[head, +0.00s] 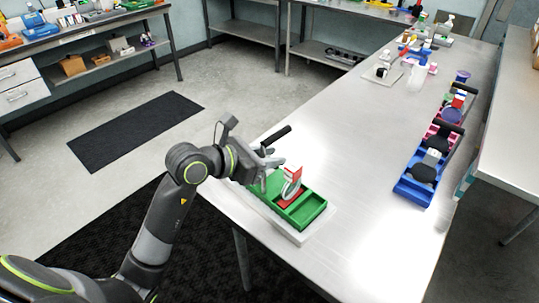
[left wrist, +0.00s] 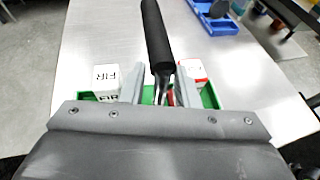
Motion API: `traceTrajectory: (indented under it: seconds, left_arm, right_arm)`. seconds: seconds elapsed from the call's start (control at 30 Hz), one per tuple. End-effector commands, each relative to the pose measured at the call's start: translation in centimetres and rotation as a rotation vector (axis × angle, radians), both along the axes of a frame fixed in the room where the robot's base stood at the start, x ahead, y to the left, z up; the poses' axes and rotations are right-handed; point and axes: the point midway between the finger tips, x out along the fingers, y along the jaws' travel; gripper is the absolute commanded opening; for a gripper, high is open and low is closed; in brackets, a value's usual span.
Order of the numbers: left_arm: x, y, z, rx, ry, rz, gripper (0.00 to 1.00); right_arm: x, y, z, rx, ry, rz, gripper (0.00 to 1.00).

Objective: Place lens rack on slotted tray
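A green compartmented tray (head: 308,214) sits on a white slab (head: 297,236) at the near left corner of the table. A red piece with a pale ring (head: 290,190) and a white-and-red box (head: 293,171) stand in it. I cannot tell which part is the lens rack. My left gripper (head: 272,168) is over the tray's left part. In the left wrist view, its fingers (left wrist: 160,88) stand apart on either side of a metal shaft under a black handle (left wrist: 157,38), with gaps visible. A white box with lettering (left wrist: 106,77) is left of the fingers. My right gripper is out of view.
Blue (head: 414,185) and pink caddies with black parts line the table's right edge. A pale plate with small items (head: 382,74) and bottles stand farther back. The table middle (head: 345,140) is clear. Another bench (head: 512,140) stands at the right.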

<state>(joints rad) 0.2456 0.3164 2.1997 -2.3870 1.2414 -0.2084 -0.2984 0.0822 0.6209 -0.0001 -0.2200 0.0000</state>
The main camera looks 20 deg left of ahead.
Motion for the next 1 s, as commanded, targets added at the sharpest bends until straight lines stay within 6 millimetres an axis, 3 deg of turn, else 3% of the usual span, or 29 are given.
traceTrajectory:
  seconds: [0.43, 1.0]
  left_arm:
    - [-0.3, 0.3, 0.3, 0.003, -0.002, 0.001, 0.32]
    - [-5.2, 4.0, 2.7, 0.008, -0.002, 0.002, 0.32]
  right_arm:
    - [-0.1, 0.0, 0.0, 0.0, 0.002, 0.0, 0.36]
    - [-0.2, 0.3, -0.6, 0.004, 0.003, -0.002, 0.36]
